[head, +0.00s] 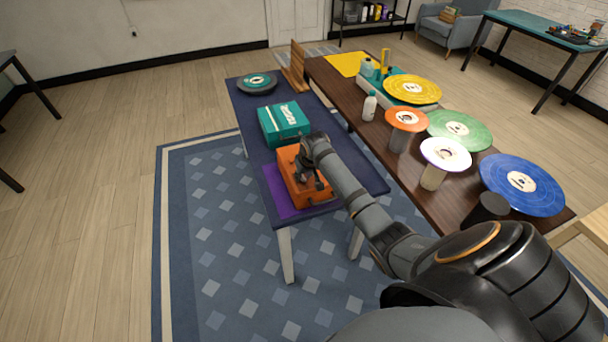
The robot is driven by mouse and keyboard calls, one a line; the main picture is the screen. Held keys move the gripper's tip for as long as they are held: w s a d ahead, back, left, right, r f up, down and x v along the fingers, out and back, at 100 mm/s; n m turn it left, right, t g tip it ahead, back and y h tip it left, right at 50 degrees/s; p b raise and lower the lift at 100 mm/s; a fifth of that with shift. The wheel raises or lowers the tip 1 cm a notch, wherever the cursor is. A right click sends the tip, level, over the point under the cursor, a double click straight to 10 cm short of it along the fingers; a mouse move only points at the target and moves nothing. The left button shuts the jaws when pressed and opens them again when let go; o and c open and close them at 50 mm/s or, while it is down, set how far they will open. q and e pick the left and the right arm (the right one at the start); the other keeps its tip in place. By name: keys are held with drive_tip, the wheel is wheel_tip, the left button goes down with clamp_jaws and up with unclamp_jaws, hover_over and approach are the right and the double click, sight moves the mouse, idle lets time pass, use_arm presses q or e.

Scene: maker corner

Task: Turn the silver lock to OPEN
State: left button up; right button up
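An orange box (291,179) sits on a purple mat (276,197) near the front end of the dark blue table. My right gripper (311,186) is over the right part of this box, pointing down, with its fingers close to or touching the top. The gripper and wrist cover part of the box. I cannot make out the silver lock or any OPEN mark; they may be hidden or too small to see. Whether the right fingers are open or shut is too small to tell. My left gripper is not in view.
The brown table (345,92) alongside holds several coloured discs on stands, a white bottle (369,106) and a turntable-like device. Open floor lies left of the blue rug (215,262).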

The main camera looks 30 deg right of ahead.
clamp_jaws()
